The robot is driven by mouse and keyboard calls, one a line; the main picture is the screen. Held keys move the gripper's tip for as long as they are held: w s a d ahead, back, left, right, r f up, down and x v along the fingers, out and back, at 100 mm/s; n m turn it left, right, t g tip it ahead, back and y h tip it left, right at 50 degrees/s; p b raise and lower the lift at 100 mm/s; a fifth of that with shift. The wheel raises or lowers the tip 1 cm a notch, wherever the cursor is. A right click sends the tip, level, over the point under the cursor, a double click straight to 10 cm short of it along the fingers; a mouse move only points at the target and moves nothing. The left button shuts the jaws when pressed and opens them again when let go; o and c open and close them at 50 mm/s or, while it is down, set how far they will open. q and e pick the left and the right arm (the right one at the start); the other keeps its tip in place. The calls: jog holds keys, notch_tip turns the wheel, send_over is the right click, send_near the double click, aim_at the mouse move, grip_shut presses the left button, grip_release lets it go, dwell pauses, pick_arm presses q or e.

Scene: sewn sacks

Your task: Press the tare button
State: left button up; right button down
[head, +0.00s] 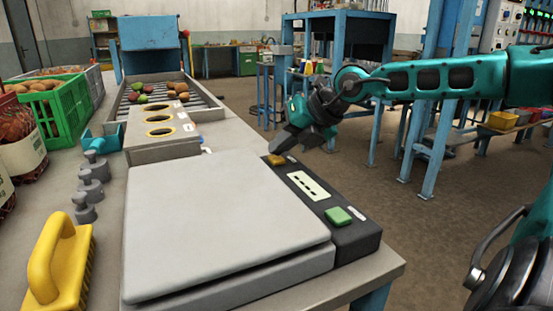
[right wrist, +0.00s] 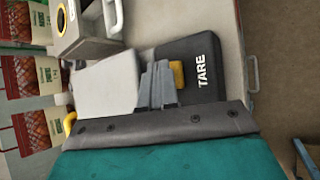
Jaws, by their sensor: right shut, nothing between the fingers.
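The scale has a wide grey weighing plate (head: 215,225) and a black control panel (head: 352,240) along its right side. A yellow button (head: 277,160) sits at the panel's far end; in the right wrist view the yellow button (right wrist: 178,74) lies beside the word TARE. A green button (head: 338,215) is at the near end, with a pale display strip between. My right gripper (head: 284,145) is shut and empty, its tips right at the yellow button. In the wrist view its fingers (right wrist: 157,84) partly overlap the button's edge; I cannot tell whether they touch it. My left gripper is not in view.
Grey weights (head: 90,188) and a yellow-handled brush (head: 62,255) stand left of the scale. Behind it are a grey box with round holes (head: 160,130) and a roller tray with potatoes. A green crate (head: 60,105) is at the left. The floor to the right is open.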

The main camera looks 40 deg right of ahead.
aim_at(282, 159)
jog(key=shift+f, duration=0.3)
jog(key=shift+r, duration=0.1)
dwell(0.4)
jog(key=shift+r, duration=0.8)
jog(key=shift+r+p, duration=1.8)
jog(key=shift+r, duration=0.8)
jog(key=shift+f, duration=0.1)
jog(key=shift+s, duration=0.1)
